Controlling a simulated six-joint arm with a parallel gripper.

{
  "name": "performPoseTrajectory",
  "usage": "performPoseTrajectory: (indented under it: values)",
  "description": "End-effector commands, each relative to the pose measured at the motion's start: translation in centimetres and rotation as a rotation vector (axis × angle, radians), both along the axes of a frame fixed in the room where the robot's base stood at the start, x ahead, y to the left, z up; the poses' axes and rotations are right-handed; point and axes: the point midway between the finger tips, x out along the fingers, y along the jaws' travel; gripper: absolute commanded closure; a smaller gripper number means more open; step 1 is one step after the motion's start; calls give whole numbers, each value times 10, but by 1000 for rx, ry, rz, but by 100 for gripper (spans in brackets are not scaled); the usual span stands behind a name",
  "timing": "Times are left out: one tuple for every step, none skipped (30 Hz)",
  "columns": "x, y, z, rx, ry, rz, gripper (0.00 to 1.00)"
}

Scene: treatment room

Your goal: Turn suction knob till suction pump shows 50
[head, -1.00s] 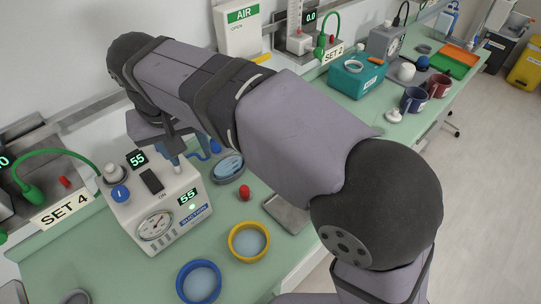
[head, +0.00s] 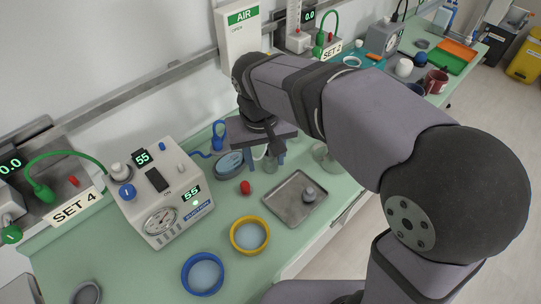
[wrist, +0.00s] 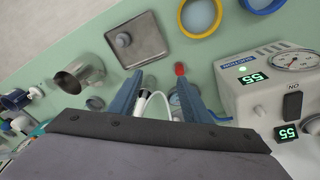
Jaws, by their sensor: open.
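The white suction pump (head: 182,236) stands left of centre in the head view; part of it shows at the right of the wrist view (wrist: 238,98). Its front display (head: 190,193) reads 55, as does a small top display (head: 142,157). A pale round knob (head: 118,171) stands on its top left, near a round blue part (head: 127,191); I cannot tell for certain which is the suction knob. My gripper (wrist: 160,98) is open and empty, right of the pump and apart from it. In the head view the gripper (head: 268,150) is partly hidden by my wrist.
A red item (head: 245,187), yellow ring dish (head: 249,219), blue ring dish (head: 202,257) and metal tray (head: 276,201) lie on the green bench. A metal jug (wrist: 80,72) stands near the tray. A SET 4 unit (head: 78,208) is left of the pump.

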Motion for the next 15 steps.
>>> performPoseTrajectory:
  values:
    - [-1,-4,0,0,4,-4,56]
    - [-1,-6,-1,0,5,-6,56]
    - [-1,-8,-2,0,6,-8,56]
    - [-1,-9,-2,1,8,-9,56]
    - [-2,-10,-3,1,8,-10,56]
    - [-2,-11,-3,0,9,-10,56]
    - [-2,-11,-3,0,10,-10,56]
    - [-2,-11,-4,0,10,-10,56]
    - [-2,-12,-4,0,10,-10,56]
    - [-2,-12,-4,0,10,-10,56]
    - [-2,-12,-4,0,10,-10,56]
    - [-2,-12,-4,0,10,-10,56]
    - [-2,-12,-4,0,10,-10,56]
    - [-2,-12,-4,0,10,-10,56]
    - [-2,-12,-4,0,10,-10,56]
